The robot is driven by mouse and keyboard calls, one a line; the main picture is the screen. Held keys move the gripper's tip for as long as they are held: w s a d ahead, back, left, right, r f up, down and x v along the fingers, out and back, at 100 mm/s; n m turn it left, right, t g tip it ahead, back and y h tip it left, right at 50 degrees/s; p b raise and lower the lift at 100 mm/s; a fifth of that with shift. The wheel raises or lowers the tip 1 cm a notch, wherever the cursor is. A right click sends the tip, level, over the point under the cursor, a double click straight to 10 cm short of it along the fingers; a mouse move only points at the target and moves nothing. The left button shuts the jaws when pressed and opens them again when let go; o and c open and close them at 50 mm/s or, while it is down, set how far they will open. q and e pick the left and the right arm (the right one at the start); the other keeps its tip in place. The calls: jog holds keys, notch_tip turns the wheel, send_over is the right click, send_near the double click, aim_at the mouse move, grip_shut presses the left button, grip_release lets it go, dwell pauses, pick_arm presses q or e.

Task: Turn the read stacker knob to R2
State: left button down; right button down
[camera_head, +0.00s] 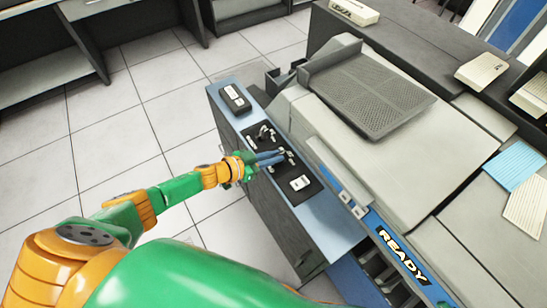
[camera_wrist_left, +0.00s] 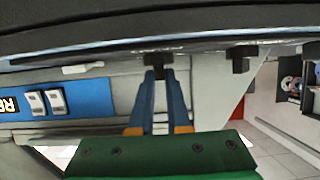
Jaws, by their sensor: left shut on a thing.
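The control panel (camera_head: 278,190) is a dark strip set in the blue-grey top of the side console. It bears small dark knobs. My left gripper (camera_head: 283,156) reaches in from the left and is low over the middle of this panel. In the left wrist view its two blue fingers (camera_wrist_left: 159,85) are shut on a black knob (camera_wrist_left: 159,70). The fingers hide part of that knob, so I cannot read which way it points. A second black knob (camera_wrist_left: 240,58) stands apart to the right in that view. Its markings are not readable. My right gripper is not in view.
White switches (camera_head: 300,183) sit on the near end of the panel and a dark switch box (camera_head: 235,98) at the far end. The card machine (camera_head: 360,140) with its READY sign (camera_head: 402,256) stands to the right. Tiled floor (camera_head: 130,110) lies open to the left.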

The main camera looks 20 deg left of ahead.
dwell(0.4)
pick_arm(q)
jog(key=c, duration=0.9)
grip_release()
jog(key=shift+s+a+r, duration=0.2)
jog(key=shift+s, duration=0.05)
jog(key=p+v, duration=0.1)
jog(key=v, duration=0.5)
jog(key=shift+s+a+p, duration=0.1)
jog(key=shift+p, duration=0.2)
